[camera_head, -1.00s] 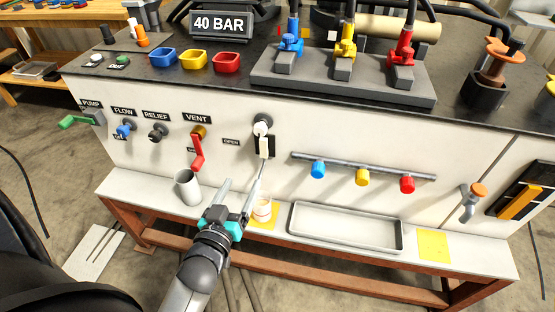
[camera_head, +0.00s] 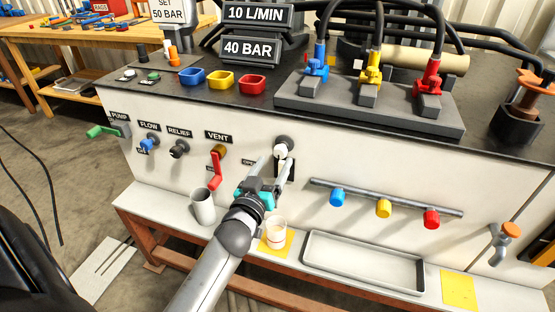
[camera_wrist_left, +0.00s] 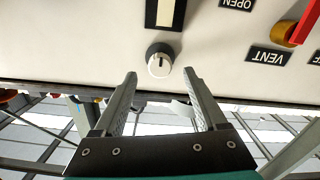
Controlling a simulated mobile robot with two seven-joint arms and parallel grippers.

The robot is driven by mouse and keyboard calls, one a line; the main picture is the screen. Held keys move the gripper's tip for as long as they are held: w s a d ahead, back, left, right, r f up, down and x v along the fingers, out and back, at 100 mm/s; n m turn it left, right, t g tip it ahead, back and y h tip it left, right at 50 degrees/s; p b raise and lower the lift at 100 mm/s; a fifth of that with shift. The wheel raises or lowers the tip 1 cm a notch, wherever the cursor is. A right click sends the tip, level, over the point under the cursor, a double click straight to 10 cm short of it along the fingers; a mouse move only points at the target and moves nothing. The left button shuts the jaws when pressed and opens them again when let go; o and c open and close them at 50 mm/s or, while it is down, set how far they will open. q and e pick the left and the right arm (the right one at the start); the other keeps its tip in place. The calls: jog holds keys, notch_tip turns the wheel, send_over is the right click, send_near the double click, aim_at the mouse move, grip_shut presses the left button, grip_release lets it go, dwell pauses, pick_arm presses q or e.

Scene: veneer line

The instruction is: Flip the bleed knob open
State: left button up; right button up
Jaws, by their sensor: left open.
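The bleed knob (camera_head: 281,150) is a round white knob on a dark mount in the pale front panel. In the left wrist view the knob (camera_wrist_left: 159,64) has a dark line on its face. My left gripper (camera_head: 275,163) is open in front of the panel, its fingertips close to the knob. In the left wrist view the open fingers (camera_wrist_left: 160,76) point at the knob, which shows between and just beyond the tips; nothing is held. The OPEN label (camera_wrist_left: 237,4) appears upside down there. My right gripper is not in view.
A red vent lever (camera_head: 215,172) hangs left of the knob. A pipe with blue, yellow and red caps (camera_head: 385,196) is to the right. A grey cup (camera_head: 203,206), a white cup (camera_head: 276,233) and a shallow tray (camera_head: 363,261) stand on the ledge below.

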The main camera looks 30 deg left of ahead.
aim_at(279, 155)
pick_arm(q)
jog(key=shift+b+x, duration=0.35)
jog(key=shift+x, duration=1.55)
grip_shut()
